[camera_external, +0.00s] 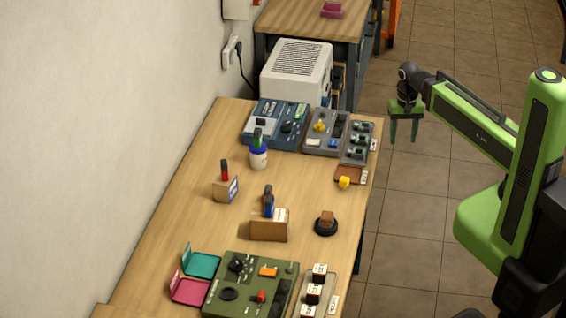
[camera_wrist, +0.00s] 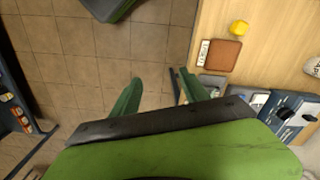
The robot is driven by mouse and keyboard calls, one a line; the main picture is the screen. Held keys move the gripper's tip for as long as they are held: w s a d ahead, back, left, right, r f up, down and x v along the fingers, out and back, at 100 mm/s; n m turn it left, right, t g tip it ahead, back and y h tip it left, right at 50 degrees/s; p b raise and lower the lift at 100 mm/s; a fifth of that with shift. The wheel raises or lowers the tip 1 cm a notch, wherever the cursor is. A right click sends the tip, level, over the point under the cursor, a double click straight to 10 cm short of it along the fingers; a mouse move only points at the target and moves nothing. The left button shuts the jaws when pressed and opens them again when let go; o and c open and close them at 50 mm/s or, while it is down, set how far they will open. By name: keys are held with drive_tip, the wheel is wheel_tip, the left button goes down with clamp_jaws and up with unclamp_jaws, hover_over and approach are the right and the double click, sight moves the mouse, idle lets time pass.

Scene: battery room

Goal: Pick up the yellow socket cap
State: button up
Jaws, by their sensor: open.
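A small yellow cap (camera_external: 344,182) sits on the wooden table near its right edge, beside a brown square pad. It also shows in the wrist view (camera_wrist: 239,27), at upper right, just off the pad. Another yellow piece (camera_external: 320,126) stands on a grey tray farther back; I cannot tell its exact shape. My gripper (camera_external: 403,138) hangs past the table's right edge, over the tiled floor, with its green fingers pointing down. In the wrist view its fingers (camera_wrist: 160,78) are apart with nothing between them, and the cap lies to their upper right.
The brown pad (camera_external: 350,172) has a white label beside it. Grey trays (camera_external: 326,146) and a blue device (camera_external: 262,137) stand behind. A black round base with a brown block (camera_external: 326,221) and a wooden block (camera_external: 269,229) stand nearer the camera. Bare table surrounds the cap's left side.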

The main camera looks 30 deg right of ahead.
drive_tip(key=w+a+r+m+p, duration=0.1)
drive_tip(key=w+a+m, duration=0.3)
drive_tip(key=m, duration=0.2)
wheel_tip(320, 180, up, 3)
drive_tip(key=p, duration=0.3)
hover_over(344, 179)
drive_tip(key=shift+m, duration=0.3)
wheel_tip(344, 179, down, 13)
drive_tip(key=b, duration=1.3)
drive_tip(key=shift+a, duration=0.15)
drive_tip(key=f+b, duration=0.5)
drive_tip(key=shift+w+d+f, duration=0.1)
drive_tip(key=shift+d+f, duration=0.05)
drive_tip(key=shift+d, duration=0.1)
drive_tip(key=shift+r, duration=0.2)
clamp_jaws()
